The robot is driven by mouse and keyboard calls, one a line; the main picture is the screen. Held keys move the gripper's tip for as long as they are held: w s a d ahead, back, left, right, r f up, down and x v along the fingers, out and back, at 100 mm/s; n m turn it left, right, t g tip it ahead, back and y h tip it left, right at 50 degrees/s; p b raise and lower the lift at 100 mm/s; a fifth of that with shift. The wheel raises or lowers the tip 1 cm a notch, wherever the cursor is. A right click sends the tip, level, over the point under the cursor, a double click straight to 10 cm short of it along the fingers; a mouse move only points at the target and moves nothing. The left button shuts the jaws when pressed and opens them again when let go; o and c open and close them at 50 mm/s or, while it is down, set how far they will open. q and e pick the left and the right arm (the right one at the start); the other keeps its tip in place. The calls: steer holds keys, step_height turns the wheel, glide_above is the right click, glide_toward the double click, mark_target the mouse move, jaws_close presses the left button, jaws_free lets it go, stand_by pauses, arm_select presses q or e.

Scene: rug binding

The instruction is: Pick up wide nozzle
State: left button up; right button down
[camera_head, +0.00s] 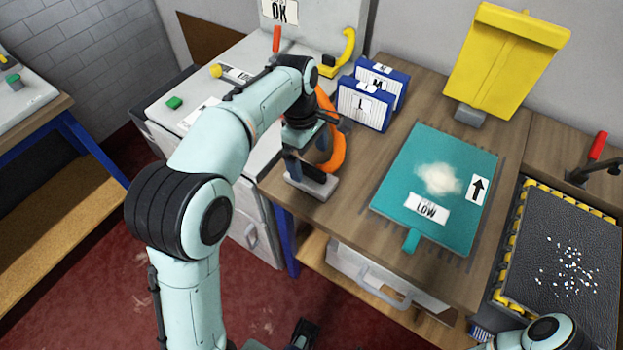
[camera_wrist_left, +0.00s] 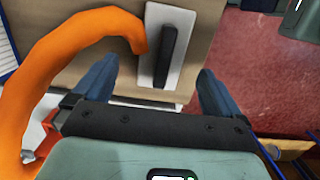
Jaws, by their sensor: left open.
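What looks like the wide nozzle, a light grey plate with a black upright part (camera_head: 312,184), sits on the wooden bench near its left front corner. It also shows in the left wrist view (camera_wrist_left: 182,22), top centre, with the black part rising from the plate. My left gripper (camera_head: 305,158) is open above it. In the left wrist view the two blue-grey fingers (camera_wrist_left: 156,88) stand apart, on either side of the nozzle's near end, with nothing between the tips. The arm partly covers this area in the head view. My right gripper is out of view.
An orange hose (camera_wrist_left: 75,35) curves close beside the left finger and the nozzle. Blue-and-white boxes (camera_head: 364,103) stand behind. A teal mat (camera_head: 403,187) with a pale pile lies right, a black tray (camera_head: 540,215) beyond it. The bench edge drops to the red floor.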

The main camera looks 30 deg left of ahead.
mark_target(311, 168)
arm_select(q)
steer(key=f, duration=0.2)
steer(key=f+b, duration=0.1)
steer(key=d+f, duration=0.1)
steer(key=f, duration=0.1)
steer(key=shift+s+f, duration=0.25)
steer(key=shift+f, duration=0.05)
steer(key=shift+c, duration=0.3)
steer(key=c, duration=1.3)
steer(key=shift+r, duration=0.1)
step_height(311, 168, up, 20)
steer(key=p, duration=0.5)
